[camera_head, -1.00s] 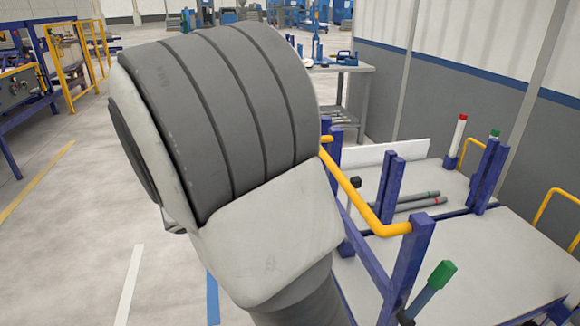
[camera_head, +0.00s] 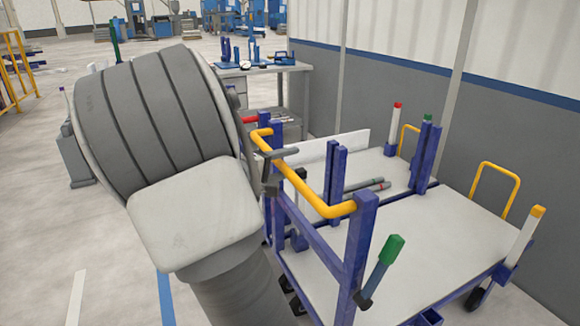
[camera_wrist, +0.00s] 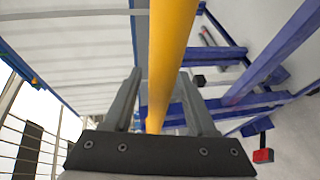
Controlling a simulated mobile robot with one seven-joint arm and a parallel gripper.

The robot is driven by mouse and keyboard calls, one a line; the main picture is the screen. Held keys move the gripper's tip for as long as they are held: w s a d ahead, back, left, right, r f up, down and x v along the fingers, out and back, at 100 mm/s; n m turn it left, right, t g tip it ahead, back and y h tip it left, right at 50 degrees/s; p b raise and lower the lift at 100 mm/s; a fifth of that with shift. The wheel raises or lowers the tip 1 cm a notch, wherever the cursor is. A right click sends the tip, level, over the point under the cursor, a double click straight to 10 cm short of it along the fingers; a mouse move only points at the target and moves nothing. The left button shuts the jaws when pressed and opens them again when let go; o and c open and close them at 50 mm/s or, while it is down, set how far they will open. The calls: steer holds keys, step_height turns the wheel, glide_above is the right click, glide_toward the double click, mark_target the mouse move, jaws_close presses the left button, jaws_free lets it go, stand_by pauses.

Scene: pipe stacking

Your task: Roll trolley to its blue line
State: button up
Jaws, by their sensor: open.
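The trolley (camera_head: 430,235) has a pale deck and a blue frame, and stands at the right in the head view. Its yellow handle (camera_head: 312,196) runs along the near left side. My gripper (camera_head: 280,170) is at the far part of this handle, partly hidden behind my arm. In the wrist view my gripper (camera_wrist: 163,88) is open, with the yellow handle (camera_wrist: 172,45) passing between its fingers; contact cannot be told. A blue line (camera_head: 165,298) shows on the floor left of the trolley, partly hidden by my arm.
Grey pipes (camera_head: 365,190) lie on the deck between blue posts. Posts with green, red and yellow tips stand at its edges. A workbench (camera_head: 262,72) stands behind, and a grey wall (camera_head: 400,95) runs along the right. A white line (camera_head: 76,298) marks open floor at left.

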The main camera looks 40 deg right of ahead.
steer(key=shift+w+d, duration=0.1)
steer(key=shift+d, duration=0.4)
jaws_close()
steer(key=shift+f, duration=0.1)
stand_by(1.1)
